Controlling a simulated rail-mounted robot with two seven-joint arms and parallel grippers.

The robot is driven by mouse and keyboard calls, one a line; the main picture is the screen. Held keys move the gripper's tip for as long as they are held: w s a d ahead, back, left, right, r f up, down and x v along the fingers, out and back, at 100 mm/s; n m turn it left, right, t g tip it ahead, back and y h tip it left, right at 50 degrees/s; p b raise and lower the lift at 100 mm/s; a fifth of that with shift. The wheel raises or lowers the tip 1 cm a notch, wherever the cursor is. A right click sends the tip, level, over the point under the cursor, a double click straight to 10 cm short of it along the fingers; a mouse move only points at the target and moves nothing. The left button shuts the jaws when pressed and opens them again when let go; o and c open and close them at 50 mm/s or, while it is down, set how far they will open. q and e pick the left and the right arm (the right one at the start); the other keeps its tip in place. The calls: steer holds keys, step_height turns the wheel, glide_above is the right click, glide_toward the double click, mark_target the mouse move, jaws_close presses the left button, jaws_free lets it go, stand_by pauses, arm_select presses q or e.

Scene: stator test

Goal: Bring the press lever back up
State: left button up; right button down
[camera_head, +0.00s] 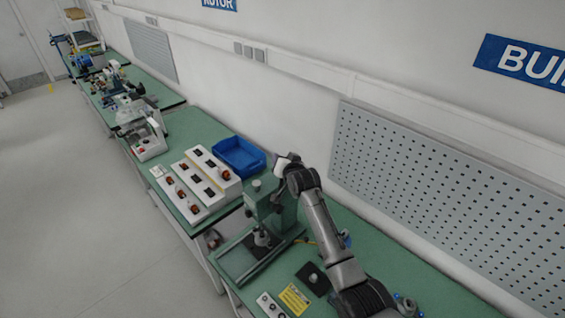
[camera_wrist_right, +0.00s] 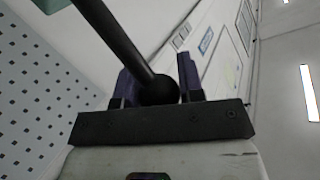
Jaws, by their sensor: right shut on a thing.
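The green arbor press (camera_head: 287,212) stands on the green bench in the head view, its open base frame toward the front. My right arm reaches up from the lower right, and my right gripper (camera_head: 284,163) is at the press's top. In the right wrist view the press lever (camera_wrist_right: 115,35) is a black rod ending in a round black knob (camera_wrist_right: 160,91). The two dark fingers of the right gripper (camera_wrist_right: 157,76) are shut on this knob, and the rod runs away to the upper left. In the head view my wrist hides the lever. My left gripper is not in view.
Left of the press are a blue bin (camera_head: 239,157) and white panels (camera_head: 213,176) with several orange and black parts. A yellow label (camera_head: 294,298) and a dark plate (camera_head: 312,278) lie in front. A grey pegboard (camera_head: 430,190) hangs on the wall behind.

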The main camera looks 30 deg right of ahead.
steer(key=shift+d+f, duration=0.2)
steer(key=shift+f, duration=0.15)
steer(key=c, duration=1.2)
jaws_free()
steer(key=o, duration=0.5)
steer(key=shift+r, duration=0.2)
steer(key=shift+c, duration=0.2)
steer(key=shift+s+a+r, duration=0.1)
steer(key=shift+s, duration=0.35)
steer(key=b+v, duration=0.2)
steer(key=v, duration=1)
steer(key=shift+s+r, duration=0.15)
steer(key=shift+s, duration=0.25)
